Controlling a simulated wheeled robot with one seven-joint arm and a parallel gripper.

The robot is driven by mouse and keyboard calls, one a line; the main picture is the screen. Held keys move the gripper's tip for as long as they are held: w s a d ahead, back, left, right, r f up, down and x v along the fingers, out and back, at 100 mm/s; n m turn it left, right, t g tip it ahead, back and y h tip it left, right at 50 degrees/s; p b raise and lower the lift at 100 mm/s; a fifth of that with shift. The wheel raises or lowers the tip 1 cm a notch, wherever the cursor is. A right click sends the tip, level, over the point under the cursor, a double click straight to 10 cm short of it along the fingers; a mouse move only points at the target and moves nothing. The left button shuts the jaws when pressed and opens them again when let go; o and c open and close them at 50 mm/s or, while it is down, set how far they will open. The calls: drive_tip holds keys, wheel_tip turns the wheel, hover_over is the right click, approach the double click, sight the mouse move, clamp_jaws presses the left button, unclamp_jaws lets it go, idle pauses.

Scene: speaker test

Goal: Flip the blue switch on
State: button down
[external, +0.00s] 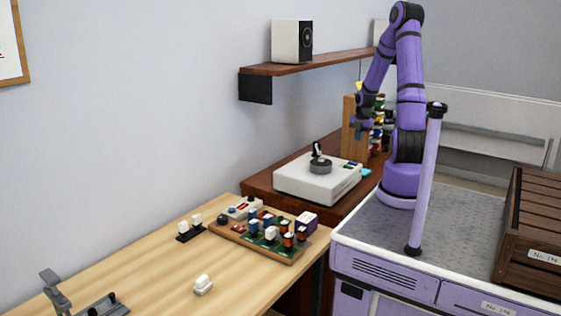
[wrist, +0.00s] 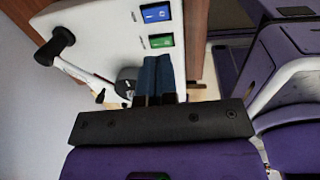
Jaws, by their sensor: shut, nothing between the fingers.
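The blue switch (wrist: 155,13) is a rocker with white marks on the white joystick box, at the top of the wrist view. I cannot tell which way it is set. A green switch (wrist: 161,41) sits beside it, nearer my fingers. My gripper (wrist: 157,62) is shut and empty, its blue fingertips pointing toward the switches, with the green one closest. I cannot tell whether the tips touch the box. In the external view my gripper (external: 358,132) is above the right rear of the white box (external: 305,183), where the switches are too small to read.
A black joystick (external: 318,155) rises from the box, left of my gripper. A wooden rack (external: 348,125) with coloured items stands close behind my gripper. A shelf (external: 310,65) with a white speaker (external: 290,42) is above. A board of blocks (external: 262,238) lies on the light table.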

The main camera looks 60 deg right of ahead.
sight(354, 163)
drive_tip(key=shift+s+r, duration=0.2)
drive_tip(key=shift+r, duration=1.4)
drive_tip(key=shift+w, duration=0.1)
drive_tip(key=shift+w, duration=0.65)
drive_tip(key=f, duration=0.4)
drive_tip(key=w+f, duration=0.1)
drive_tip(key=f, duration=0.4)
drive_tip(key=w+f, duration=0.1)
drive_tip(key=f, duration=0.4)
drive_tip(key=shift+f, duration=0.15)
drive_tip(key=shift+s, duration=0.1)
drive_tip(key=shift+s+r, duration=0.25)
drive_tip(key=shift+s, duration=0.45)
